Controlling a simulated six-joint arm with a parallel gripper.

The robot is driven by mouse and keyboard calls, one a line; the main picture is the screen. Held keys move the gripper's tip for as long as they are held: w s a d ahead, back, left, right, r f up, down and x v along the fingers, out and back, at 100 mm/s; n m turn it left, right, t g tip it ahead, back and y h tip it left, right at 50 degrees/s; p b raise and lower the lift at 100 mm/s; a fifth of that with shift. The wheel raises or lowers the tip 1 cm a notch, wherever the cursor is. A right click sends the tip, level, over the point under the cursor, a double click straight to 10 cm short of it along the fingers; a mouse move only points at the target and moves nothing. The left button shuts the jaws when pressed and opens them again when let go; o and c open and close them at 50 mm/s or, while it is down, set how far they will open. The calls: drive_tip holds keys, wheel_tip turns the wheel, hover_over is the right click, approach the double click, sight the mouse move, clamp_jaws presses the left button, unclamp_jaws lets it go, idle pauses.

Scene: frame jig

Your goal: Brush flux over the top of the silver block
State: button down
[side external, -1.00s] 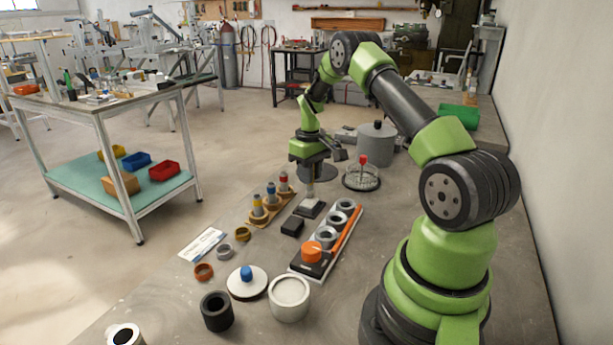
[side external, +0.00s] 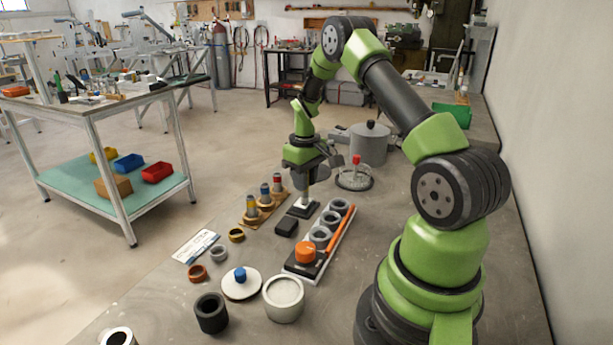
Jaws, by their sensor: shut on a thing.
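The silver block (side external: 302,210) sits on a dark base near the middle of the bench, left of the white tray. My gripper (side external: 302,184) is directly above it, pointing down. It is shut on a slim pale tool, seemingly the brush (side external: 301,197), whose lower end is at or just above the block's top. I cannot tell whether it touches. The fingers and the tool are small and blend together here. No flux can be made out on the block.
A white tray (side external: 297,271) with grey rings, an orange-capped pot (side external: 306,253) and an orange rod (side external: 341,228) lies right of the block. A grey pot (side external: 369,146) stands behind.

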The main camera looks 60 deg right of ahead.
drive_tip(key=shift+a, duration=0.45)
drive_tip(key=d, duration=0.3)
drive_tip(key=shift+d, duration=0.15)
drive_tip(key=shift+a, duration=1.45)
drive_tip(key=shift+w+d, duration=0.4)
drive_tip(key=shift+d, duration=0.35)
drive_tip(key=shift+w+d, duration=0.35)
drive_tip(key=shift+d, duration=0.35)
drive_tip(key=shift+a, duration=1.5)
drive_tip(key=shift+d, duration=1.55)
drive_tip(key=a, duration=0.2)
drive_tip(key=shift+a, duration=0.3)
drive_tip(key=shift+s, duration=0.15)
drive_tip(key=shift+s+d, duration=0.35)
drive_tip(key=shift+d, duration=0.35)
drive_tip(key=shift+s+d, duration=0.3)
drive_tip(key=shift+d, duration=0.35)
drive_tip(key=shift+a, duration=1.3)
drive_tip(key=shift+d, duration=1.15)
drive_tip(key=shift+a, duration=1.35)
drive_tip(key=shift+a+r, duration=0.15)
drive_tip(key=shift+a, duration=0.05)
drive_tip(key=shift+r, duration=3.9)
